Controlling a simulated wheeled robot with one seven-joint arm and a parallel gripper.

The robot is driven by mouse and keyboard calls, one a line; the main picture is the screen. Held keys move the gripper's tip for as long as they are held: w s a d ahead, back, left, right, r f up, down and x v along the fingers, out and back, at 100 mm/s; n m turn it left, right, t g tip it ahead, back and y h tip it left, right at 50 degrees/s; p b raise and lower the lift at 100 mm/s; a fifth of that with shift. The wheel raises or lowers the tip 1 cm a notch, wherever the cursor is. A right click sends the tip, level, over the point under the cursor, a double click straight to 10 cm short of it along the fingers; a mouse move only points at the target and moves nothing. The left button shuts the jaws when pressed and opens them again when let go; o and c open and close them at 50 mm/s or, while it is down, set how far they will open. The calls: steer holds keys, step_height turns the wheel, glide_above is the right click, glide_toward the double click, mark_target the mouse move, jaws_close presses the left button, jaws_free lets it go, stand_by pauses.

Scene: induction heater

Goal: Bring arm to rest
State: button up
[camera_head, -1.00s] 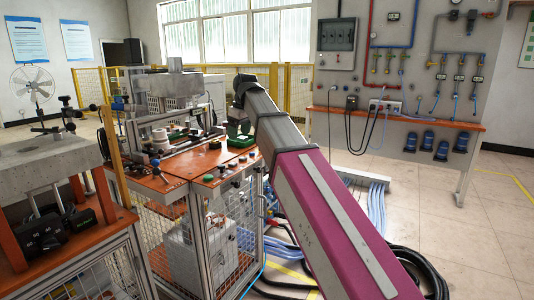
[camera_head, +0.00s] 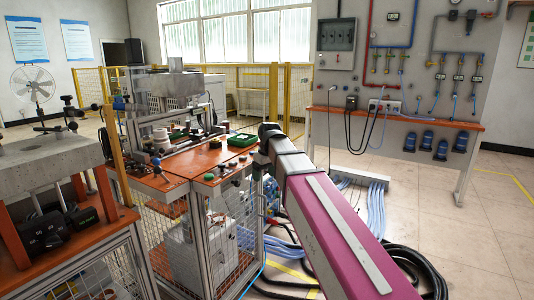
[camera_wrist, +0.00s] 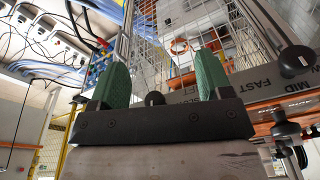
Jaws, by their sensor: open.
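My arm (camera_head: 330,225) reaches from the lower right of the head view toward the machine bench, with its far end beside the bench's right edge. My gripper itself is hidden in the head view, behind or below the arm's end. In the wrist view my gripper (camera_wrist: 160,85) shows two green fingers standing wide apart on a dark bar. It is open, and nothing is between the fingers.
The orange-topped bench (camera_head: 195,160) with its machine stands left of my arm. A green tray (camera_head: 241,140) lies on it. Another machine (camera_head: 50,160) is far left. Blue cables (camera_head: 370,210) and black hoses (camera_head: 415,265) lie on the floor. Open floor (camera_head: 490,220) is at right.

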steer(key=s+d+f+m, duration=0.2)
steer(key=s+d+f, duration=0.3)
steer(key=f, duration=0.5)
steer(key=s+d+f+m, duration=0.3)
steer(key=s+d+f, duration=0.2)
steer(key=d+f, duration=0.3)
steer(key=s+d+f+m+g+h, duration=0.1)
steer(key=s+d+f+m, duration=0.2)
steer(key=s+d+f, duration=0.3)
step_height(320, 180, down, 6)
steer(key=shift+d+r, duration=0.1)
steer(key=shift+d, duration=0.25)
